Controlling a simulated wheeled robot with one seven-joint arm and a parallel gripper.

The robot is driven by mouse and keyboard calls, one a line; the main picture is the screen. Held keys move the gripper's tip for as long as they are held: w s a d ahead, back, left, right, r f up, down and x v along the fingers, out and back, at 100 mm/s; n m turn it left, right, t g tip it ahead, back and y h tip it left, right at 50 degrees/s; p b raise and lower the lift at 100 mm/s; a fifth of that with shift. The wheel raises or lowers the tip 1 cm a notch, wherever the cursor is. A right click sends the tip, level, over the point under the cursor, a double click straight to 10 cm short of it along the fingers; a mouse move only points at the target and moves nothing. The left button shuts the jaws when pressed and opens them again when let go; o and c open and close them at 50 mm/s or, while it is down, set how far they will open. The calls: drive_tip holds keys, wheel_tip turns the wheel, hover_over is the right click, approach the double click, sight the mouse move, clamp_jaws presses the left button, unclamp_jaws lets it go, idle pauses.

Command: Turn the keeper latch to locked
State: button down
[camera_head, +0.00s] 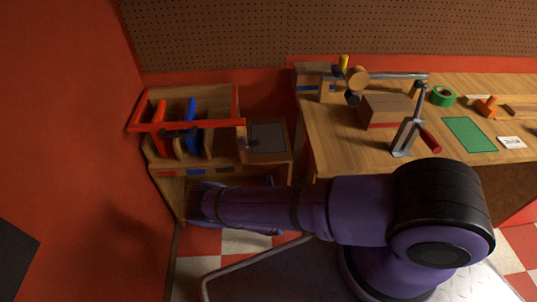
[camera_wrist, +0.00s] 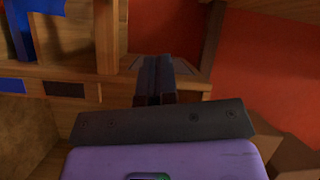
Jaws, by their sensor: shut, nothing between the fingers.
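A wooden rack (camera_head: 222,172) at the left holds an upright red piece (camera_head: 158,115) and a blue piece (camera_head: 191,112), with a red bar (camera_head: 200,125) across it. A small tan and dark fitting (camera_head: 242,134) sits at the bar's right end; I cannot tell whether it is the keeper latch or which way it is turned. My gripper (camera_wrist: 155,65) is shut and empty in the wrist view, its dark fingers in front of the rack's wood. The blue piece (camera_wrist: 20,30) shows there at upper left. In the head view my forearm ends below the rack and the fingertips are not clear.
A grey panel (camera_head: 267,137) lies right of the rack. The workbench (camera_head: 340,150) at right carries a metal stand (camera_head: 408,135), a wooden box (camera_head: 386,110), a green tape roll (camera_head: 441,96) and a green mat (camera_head: 469,134). A red wall (camera_wrist: 255,60) stands close by.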

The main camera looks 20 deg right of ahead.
sight(252, 144)
drive_tip(key=w+r+n+t+y, duration=0.1)
drive_tip(key=w+r+y, duration=0.2)
drive_tip(key=w+r, duration=0.5)
drive_tip(key=shift+w+a+r+n, duration=0.15)
drive_tip(key=shift+a+r+n, duration=0.15)
drive_tip(key=shift+a+n, duration=0.15)
